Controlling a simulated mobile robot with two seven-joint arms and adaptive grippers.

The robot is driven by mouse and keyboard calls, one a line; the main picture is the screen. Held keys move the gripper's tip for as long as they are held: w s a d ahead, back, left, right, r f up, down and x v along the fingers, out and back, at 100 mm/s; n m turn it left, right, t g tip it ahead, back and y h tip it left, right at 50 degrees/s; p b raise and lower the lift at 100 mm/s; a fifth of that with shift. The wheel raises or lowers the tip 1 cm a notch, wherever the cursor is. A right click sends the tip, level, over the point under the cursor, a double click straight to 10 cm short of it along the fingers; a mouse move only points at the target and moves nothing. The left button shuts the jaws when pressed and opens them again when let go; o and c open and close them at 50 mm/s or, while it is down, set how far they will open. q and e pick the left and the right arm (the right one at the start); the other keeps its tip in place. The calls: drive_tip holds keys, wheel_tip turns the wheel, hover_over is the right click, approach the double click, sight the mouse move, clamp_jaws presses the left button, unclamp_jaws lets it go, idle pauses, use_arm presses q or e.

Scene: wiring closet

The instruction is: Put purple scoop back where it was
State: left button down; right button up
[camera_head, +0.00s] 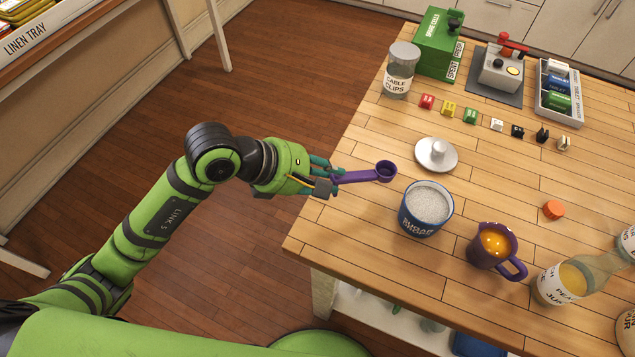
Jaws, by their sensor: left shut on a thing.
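The purple scoop (358,176) is held by its handle in my left gripper (324,183), which is shut on it. Its round bowl points right, over the table's left edge area, above and left of the sugar tub. The blue sugar tub (419,222) is open and full of white grains, and stands upright near the table's front left. A white round lid with a knob (436,153) lies on the table behind the tub. The scoop is apart from both. My right gripper is not in view.
A purple mug of orange drink (492,247) stands right of the tub, with a juice bottle (565,283) and orange cap (553,209) beyond. A cable clips jar (400,70), green box (440,45) and several small coloured clips stand behind. The table's middle is clear.

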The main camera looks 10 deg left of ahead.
use_arm(q)
drive_tip(key=f, duration=0.1)
drive_tip(key=a+f+p, duration=0.1)
drive_tip(key=f, duration=0.2)
drive_tip(key=shift+a, duration=0.25)
drive_tip(key=shift+f+p, duration=0.3)
drive_tip(key=shift+f, duration=0.2)
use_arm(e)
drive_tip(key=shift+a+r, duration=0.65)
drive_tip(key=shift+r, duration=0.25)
use_arm(q)
drive_tip(key=shift+f, duration=0.15)
drive_tip(key=c, duration=1)
unclamp_jaws()
drive_tip(key=shift+c, duration=0.2)
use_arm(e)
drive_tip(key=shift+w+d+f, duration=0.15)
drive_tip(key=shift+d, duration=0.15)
